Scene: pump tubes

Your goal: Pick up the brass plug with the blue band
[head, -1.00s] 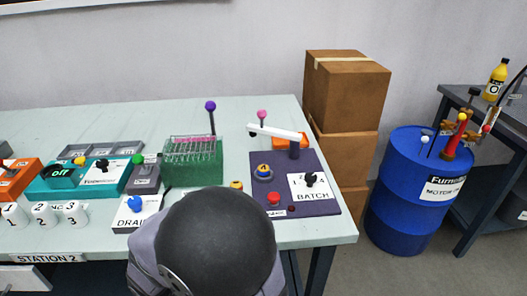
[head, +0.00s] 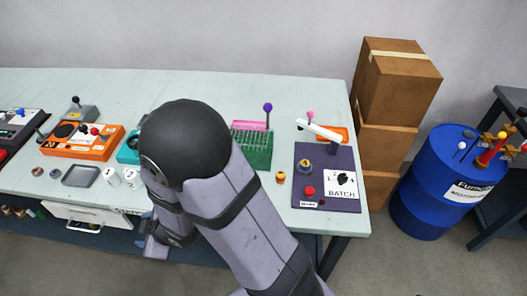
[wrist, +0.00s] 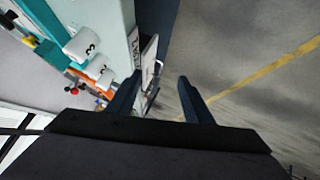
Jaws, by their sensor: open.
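In the head view, a small brass-yellow piece with a dark blue band (head: 304,166) stands on the dark purple BATCH panel (head: 312,188); it looks like the brass plug, but it is too small to be sure. A similar brass piece with a reddish band (head: 280,177) stands on the table just left of the panel. My gripper (wrist: 160,92) is open in the wrist view, with nothing between its fingers. It points down past the table's front edge toward the floor, well left of the panel. In the head view my arm hides most of it.
Numbered white cups (wrist: 84,45) stand near the table edge, left of my fingers in the wrist view. A green rack (head: 252,150) and a white lever arm (head: 319,129) stand near the panel. Several brass pieces (head: 20,212) lie under the table. A blue drum (head: 436,185) stands right.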

